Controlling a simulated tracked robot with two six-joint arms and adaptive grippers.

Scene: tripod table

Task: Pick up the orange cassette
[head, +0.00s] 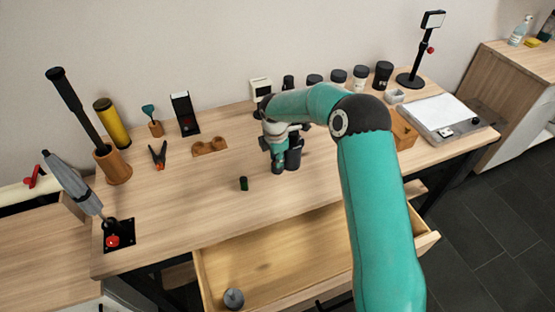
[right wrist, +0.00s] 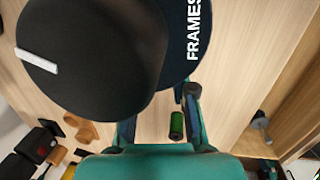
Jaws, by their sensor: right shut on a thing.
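I cannot make out an orange cassette in either view. A small green and black cassette (head: 244,184) stands on the bare table front; it also shows between my fingers in the right wrist view (right wrist: 177,125). My right gripper (head: 281,162) is low over the table's middle, shut on a dark canister (head: 295,155). In the right wrist view the canister (right wrist: 95,45) has a black top and a dark blue side lettered "FRAMES". It hides part of the fingers. My left gripper is in neither view.
An open drawer (head: 275,262) juts out below the table's front edge, with a grey object (head: 233,298) in it. An orange-tipped clamp (head: 158,155) and a wooden stand (head: 209,146) lie left. Dark-lidded jars (head: 360,75) line the back.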

